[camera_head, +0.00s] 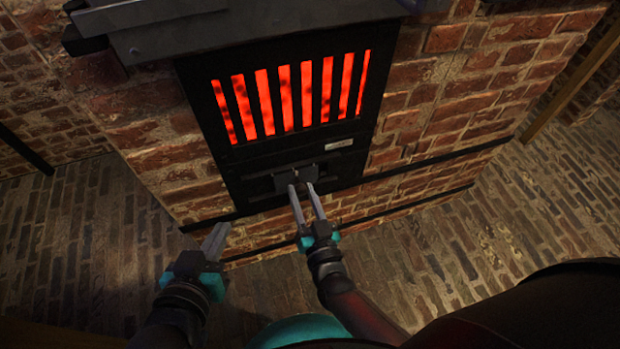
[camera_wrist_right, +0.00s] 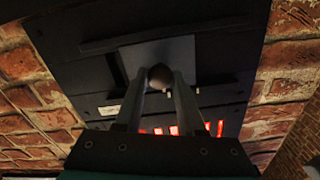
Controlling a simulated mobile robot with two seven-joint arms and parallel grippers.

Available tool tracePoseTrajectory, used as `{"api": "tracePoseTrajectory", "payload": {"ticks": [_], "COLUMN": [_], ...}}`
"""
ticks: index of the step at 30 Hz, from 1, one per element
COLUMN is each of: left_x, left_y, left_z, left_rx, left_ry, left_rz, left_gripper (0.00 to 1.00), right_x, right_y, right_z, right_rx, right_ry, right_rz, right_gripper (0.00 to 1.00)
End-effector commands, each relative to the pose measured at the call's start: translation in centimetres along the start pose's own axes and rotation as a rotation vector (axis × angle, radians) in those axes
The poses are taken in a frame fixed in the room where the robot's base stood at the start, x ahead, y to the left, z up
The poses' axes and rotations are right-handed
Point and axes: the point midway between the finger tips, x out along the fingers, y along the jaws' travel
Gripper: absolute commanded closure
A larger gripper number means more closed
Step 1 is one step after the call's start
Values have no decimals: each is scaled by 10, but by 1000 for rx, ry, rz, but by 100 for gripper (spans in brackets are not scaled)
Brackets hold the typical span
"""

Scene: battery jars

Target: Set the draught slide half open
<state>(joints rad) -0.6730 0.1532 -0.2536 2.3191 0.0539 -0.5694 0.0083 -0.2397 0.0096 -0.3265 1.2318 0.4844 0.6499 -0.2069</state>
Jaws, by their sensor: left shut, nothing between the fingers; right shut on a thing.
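The draught slide (camera_head: 290,177) is a dark grey plate low on the black furnace front, below the glowing grate. It also shows in the right wrist view (camera_wrist_right: 178,52), with a round brownish knob (camera_wrist_right: 160,76) standing out from it. My right gripper (camera_head: 302,189) reaches up to the slide and is shut on the knob, one finger on each side. The opening behind the slide is dark, so how far it stands open is hard to tell. My left gripper (camera_head: 217,236) is shut and empty, in front of the brickwork to the lower left, apart from the slide.
The grate (camera_head: 290,92) glows red behind vertical bars above the slide. A small pale label (camera_head: 338,144) sits right of and above the slide. Brick wall (camera_head: 440,105) surrounds the black front, crossed by dark metal bands. Brick floor (camera_head: 500,230) is clear on the right.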

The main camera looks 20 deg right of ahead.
Motion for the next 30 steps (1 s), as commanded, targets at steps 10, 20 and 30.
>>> {"api": "tracePoseTrajectory", "payload": {"ticks": [10,20,30], "left_x": [-1,-1,-1], "left_y": [-3,-3,-3], "left_z": [3,3,3], "left_rx": [5,4,4], "left_ry": [-38,-37,-37], "left_rz": [-9,-9,-9], "left_gripper": [100,100,100], "right_x": [-7,-7,-6], "right_y": [-7,-7,-6], "right_z": [4,3,2], "right_rx": [0,1,0], "right_ry": [-8,-6,-4], "right_rz": [-1,-1,0], "right_gripper": [100,37,31]}}
